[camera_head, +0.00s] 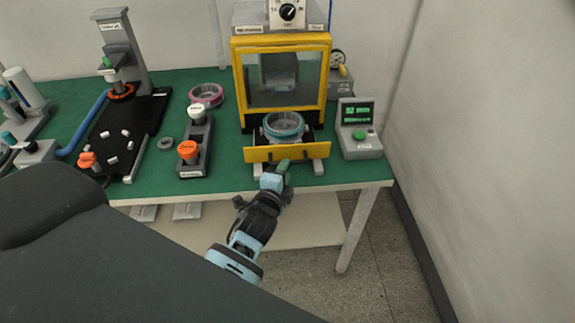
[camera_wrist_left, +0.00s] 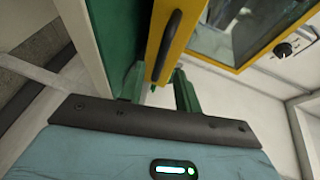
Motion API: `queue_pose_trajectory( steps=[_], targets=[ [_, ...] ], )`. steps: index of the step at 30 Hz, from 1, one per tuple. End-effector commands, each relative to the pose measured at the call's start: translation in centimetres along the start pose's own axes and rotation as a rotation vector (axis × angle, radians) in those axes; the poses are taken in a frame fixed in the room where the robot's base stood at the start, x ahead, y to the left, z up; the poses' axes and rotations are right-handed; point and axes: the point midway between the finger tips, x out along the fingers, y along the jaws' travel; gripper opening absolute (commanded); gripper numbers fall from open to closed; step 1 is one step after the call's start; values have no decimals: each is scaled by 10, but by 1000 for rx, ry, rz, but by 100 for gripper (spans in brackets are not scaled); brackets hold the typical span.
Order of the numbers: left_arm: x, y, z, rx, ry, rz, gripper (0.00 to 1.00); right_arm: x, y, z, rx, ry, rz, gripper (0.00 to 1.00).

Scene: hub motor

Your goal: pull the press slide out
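The yellow press (camera_head: 237,90) stands at the back right of the green table. Its slide, with a yellow front plate (camera_head: 262,154), sticks out in front of the press frame. A teal-rimmed round part (camera_head: 284,126) sits on the slide. My left gripper (camera_head: 283,168) is just in front of the plate. In the left wrist view, the slide's black handle (camera_wrist_left: 168,45) lies just beyond the green fingertips (camera_wrist_left: 160,82). Contact with the handle cannot be told. My right gripper is not in view.
A display box (camera_head: 360,130) with a green button stands right of the press. A block with white and orange knobs (camera_head: 195,147) and a pink ring (camera_head: 206,95) are on the left. The table's front edge is close below the slide. Open floor lies in front.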

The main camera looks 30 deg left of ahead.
Motion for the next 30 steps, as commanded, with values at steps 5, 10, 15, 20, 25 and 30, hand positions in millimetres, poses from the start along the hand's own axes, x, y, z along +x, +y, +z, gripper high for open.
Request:
queue_pose_trajectory(
  steps=[5, 10, 15, 20, 25, 30],
  targets=[
    [-20, 0, 0, 1, 0, -1, 33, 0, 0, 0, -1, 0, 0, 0],
    [-27, 0, 0, 1, 0, -1, 33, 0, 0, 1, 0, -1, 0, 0],
    [-27, 0, 0, 1, 0, -1, 33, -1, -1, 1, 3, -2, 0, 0],
    [-27, 0, 0, 0, 0, -1, 33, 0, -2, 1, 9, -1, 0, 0],
    [-28, 2, 0, -5, 1, 3, 33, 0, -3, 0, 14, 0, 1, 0],
    [-54, 38, 5, -138, 17, 79, 33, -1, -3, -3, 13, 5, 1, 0]
  ],
)
